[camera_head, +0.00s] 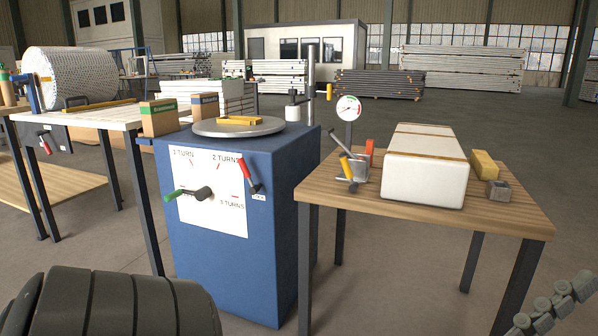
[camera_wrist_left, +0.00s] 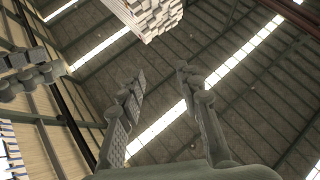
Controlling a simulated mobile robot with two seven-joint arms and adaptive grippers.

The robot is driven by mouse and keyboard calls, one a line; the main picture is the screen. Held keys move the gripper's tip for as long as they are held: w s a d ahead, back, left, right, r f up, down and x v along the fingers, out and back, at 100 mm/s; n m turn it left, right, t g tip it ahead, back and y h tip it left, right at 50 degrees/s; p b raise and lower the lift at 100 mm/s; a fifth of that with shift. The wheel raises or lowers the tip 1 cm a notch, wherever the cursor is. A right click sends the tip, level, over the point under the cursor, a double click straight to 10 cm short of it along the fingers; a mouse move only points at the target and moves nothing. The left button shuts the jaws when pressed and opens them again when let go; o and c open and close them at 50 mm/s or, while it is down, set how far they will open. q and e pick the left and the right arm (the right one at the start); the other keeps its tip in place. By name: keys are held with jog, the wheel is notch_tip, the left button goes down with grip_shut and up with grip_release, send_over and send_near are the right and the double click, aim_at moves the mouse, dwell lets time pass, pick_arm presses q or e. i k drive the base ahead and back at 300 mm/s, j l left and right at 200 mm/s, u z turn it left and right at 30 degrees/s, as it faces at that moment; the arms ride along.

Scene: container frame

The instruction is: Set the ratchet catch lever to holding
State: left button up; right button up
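A blue cabinet (camera_head: 190,255) carries a white panel marked 1 TURN, 2 TURNS and 3 TURNS. On the panel, a red-and-black lever (camera_head: 245,174) slants above a small label too small to read. A crank with a green grip (camera_head: 183,195) points left. A metal ratchet-like device with a yellow-handled lever (camera_head: 347,167) stands on the right table; I cannot tell which lever is the catch. My left gripper (camera_wrist_left: 160,75) is open and empty in the left wrist view, its fingers against the roof. Part of my right gripper (camera_head: 555,305) shows at the lower right; its opening is unclear.
The right wooden table (camera_head: 330,197) holds a strapped white package (camera_head: 425,170), a yellow block (camera_head: 485,164), a small grey block (camera_head: 499,190) and an orange piece (camera_head: 369,150). A round plate (camera_head: 215,127) tops the cabinet. A gauge (camera_head: 348,108) stands behind the table.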

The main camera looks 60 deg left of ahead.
aim_at(354, 186)
jog(key=i+j+u, duration=0.15)
jog(key=u, duration=0.25)
jog(key=i+j+u, duration=0.1)
jog(key=u, duration=0.3)
jog(key=i+j+u, duration=0.1)
jog(key=u, duration=0.3)
jog(key=i+u, duration=0.35)
jog(key=i+l+u, duration=0.1)
jog(key=i, duration=0.25)
jog(key=i+l+u, duration=0.15)
jog(key=i, duration=0.25)
jog(key=k+j, duration=0.2)
jog(key=j, duration=0.2)
jog(key=k+j, duration=0.2)
jog(key=j, duration=0.15)
jog(key=k+j, duration=0.25)
jog(key=j, duration=0.15)
